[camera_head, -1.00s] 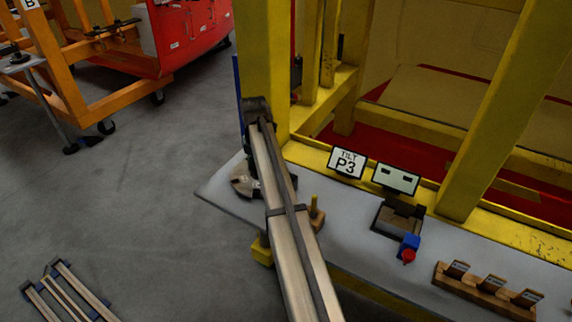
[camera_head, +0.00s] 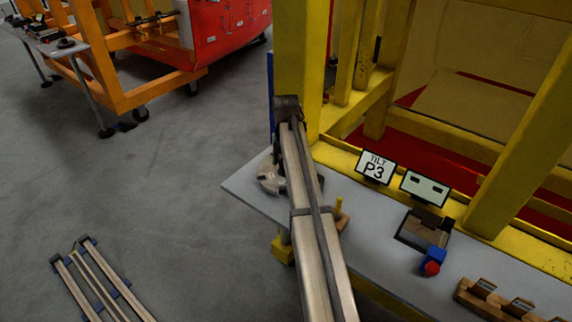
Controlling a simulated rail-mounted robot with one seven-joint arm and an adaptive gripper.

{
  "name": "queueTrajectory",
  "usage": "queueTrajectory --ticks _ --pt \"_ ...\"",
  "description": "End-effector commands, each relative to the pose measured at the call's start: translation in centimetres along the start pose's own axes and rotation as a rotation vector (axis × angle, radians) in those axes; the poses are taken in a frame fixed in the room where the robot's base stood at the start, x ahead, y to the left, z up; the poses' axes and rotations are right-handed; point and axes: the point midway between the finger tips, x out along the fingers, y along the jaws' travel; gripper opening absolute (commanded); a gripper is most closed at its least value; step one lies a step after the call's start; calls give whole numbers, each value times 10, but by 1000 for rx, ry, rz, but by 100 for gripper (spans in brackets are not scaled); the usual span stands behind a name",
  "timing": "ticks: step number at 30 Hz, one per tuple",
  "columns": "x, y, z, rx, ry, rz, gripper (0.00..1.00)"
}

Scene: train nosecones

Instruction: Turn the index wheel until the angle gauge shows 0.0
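A round, grey, metallic wheel-like part (camera_head: 270,180) sits at the left end of the bench, partly covered by my arm. I cannot tell for sure that it is the index wheel. My arm crosses the bench in front of it, and my gripper is hidden behind the arm, so its fingers do not show. A small tilted display (camera_head: 425,188) stands at the bench's back edge with two dark bars on a pale face; no number is readable. It may be the angle gauge. A sign reading "TILT P3" (camera_head: 376,168) stands to its left.
The grey bench (camera_head: 243,190) runs along a yellow frame (camera_head: 520,130). A blue block with a red knob (camera_head: 432,268) and a wooden card rack (camera_head: 500,300) stand on the right. A slatted rack (camera_head: 98,285) lies at lower left. Grey floor is clear at left.

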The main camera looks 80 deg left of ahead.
Motion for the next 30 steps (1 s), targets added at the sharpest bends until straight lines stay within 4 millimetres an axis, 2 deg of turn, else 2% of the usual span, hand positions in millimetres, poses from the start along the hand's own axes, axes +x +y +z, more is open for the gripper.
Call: queueTrajectory --ticks 7,18,21,25,30 --pt "-20 1 1 0 -2 2 74" --pt "-90 1 1 0 -2 1 74" --pt "-103 0 0 0 -1 0 74" --pt "-115 0 0 0 0 0 74" --pt "-120 0 0 0 1 -1 74"
